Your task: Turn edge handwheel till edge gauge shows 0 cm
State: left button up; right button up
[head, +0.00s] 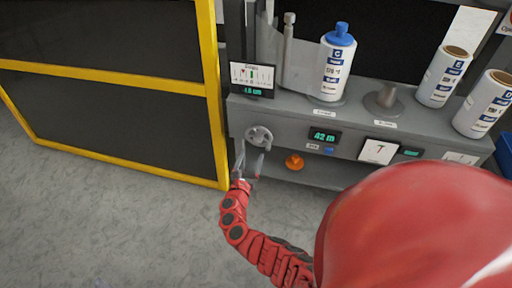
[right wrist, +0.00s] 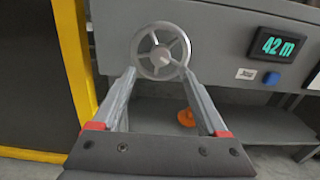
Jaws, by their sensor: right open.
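The edge handwheel (head: 258,136) is a grey spoked wheel on the left end of the machine's front panel. In the right wrist view the handwheel (right wrist: 160,50) is seen face on, with its central hub. The edge gauge (head: 252,79) is a white display above it with a red and green scale; its small green digits look like 1.8 cm, any sign being unclear. My right gripper (head: 251,158) is open and empty just in front of and below the wheel. Its fingertips (right wrist: 158,75) flank the lower rim; contact cannot be told. My left gripper is out of view.
A panel display (head: 324,135) reads 42 m, with a blue button (head: 328,151) below it. An orange knob (head: 294,162) sits under the panel. A yellow-framed dark guard (head: 212,90) stands close on the left.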

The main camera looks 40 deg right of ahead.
aim_at(257, 141)
jog(key=b+x, duration=0.2)
jog(key=x, duration=0.4)
jog(key=shift+w+f, duration=0.1)
jog(key=shift+f, duration=0.05)
jog(key=shift+w+d, duration=0.25)
jog(key=shift+d, duration=0.25)
grip_shut()
jog(key=shift+m+b, duration=0.3)
jog(key=shift+b, duration=0.15)
